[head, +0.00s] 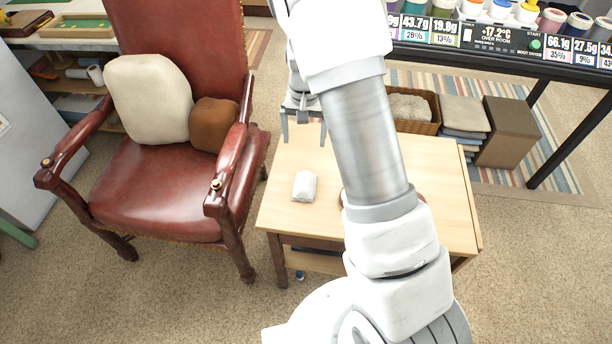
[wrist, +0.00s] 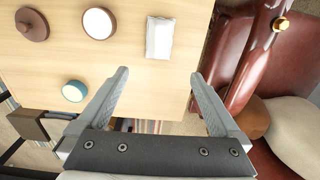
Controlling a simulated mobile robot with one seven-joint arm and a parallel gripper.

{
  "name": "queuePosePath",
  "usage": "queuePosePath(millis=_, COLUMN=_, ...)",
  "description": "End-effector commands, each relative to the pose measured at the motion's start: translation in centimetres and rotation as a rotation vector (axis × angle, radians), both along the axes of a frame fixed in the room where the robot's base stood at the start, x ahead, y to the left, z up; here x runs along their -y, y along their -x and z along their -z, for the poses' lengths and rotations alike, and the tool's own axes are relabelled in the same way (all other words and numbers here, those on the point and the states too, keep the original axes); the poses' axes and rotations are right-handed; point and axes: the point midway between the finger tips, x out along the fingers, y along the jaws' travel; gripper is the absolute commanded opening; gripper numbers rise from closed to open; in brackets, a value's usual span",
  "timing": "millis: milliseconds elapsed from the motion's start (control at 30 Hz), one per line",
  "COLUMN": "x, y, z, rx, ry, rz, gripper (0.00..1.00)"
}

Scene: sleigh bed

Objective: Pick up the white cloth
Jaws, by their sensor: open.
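The white cloth (head: 304,186) is a small folded bundle lying on the light wooden table (head: 285,215), near its left edge beside the red chair. It also shows in the wrist view (wrist: 159,38), at the top centre, beyond my fingertips. My gripper (head: 303,127) is open and empty above the far part of the table. In the wrist view its two fingers (wrist: 158,75) are spread wide, with bare tabletop and the table's edge between them. The cloth is apart from both fingers.
The wrist view shows a brown lidded piece (wrist: 32,24), a white-topped round item (wrist: 98,23) and a teal round container (wrist: 74,91) on the table. A red leather chair (head: 150,195) with cushions stands close on the left. A basket (head: 414,110) sits behind the table.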

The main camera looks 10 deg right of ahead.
Motion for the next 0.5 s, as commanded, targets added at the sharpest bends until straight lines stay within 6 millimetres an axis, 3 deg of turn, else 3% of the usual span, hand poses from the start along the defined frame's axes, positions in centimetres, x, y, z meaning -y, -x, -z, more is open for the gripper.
queuePosePath(millis=167, x=0.1, y=-0.1, z=1.9, rx=-0.008, ry=0.006, rz=0.004, gripper=1.0)
queuePosePath(millis=500, x=0.1, y=0.0, z=9.2, rx=-0.009, ry=0.006, rz=0.003, gripper=1.0)
